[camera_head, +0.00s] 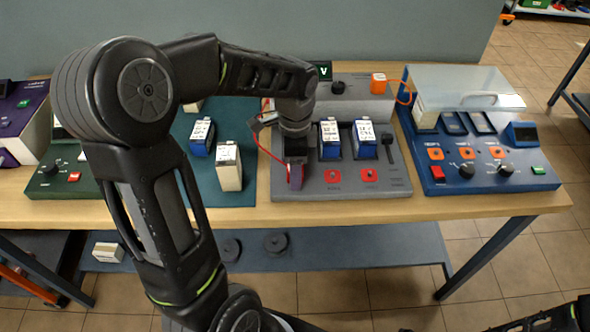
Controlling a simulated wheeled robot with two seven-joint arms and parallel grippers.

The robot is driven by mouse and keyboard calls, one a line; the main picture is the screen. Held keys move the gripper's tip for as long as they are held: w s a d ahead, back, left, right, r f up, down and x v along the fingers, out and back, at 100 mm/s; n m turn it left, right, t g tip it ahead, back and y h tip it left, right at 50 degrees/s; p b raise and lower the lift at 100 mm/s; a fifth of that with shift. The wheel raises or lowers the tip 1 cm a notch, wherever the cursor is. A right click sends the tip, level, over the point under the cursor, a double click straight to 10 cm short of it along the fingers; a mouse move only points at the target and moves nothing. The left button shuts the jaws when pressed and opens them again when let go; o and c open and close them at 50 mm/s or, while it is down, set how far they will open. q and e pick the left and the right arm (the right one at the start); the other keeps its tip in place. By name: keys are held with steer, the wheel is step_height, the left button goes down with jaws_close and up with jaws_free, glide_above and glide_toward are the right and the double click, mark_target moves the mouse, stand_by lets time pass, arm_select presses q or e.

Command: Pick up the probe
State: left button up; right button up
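My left arm reaches over the bench from the left. Its gripper (295,172) points down at the left side of the grey test station (392,185). A thin red lead (262,143) runs down beside the wrist toward the gripper. A small dark red and grey piece shows at the fingertips; I cannot tell whether it is the probe or part of the gripper. The wrist hides the finger gap. An orange block (378,83) with an orange cable sits at the back of the grey station. Only a dark arm part of my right arm shows at the bottom right; its gripper is out of view.
A blue tester (482,180) with a clear cover is at the right. A green device (62,183) and a white-and-purple device (30,128) are at the left.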

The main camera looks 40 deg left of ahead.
arm_select(q)
jaws_close()
stand_by(0.7)
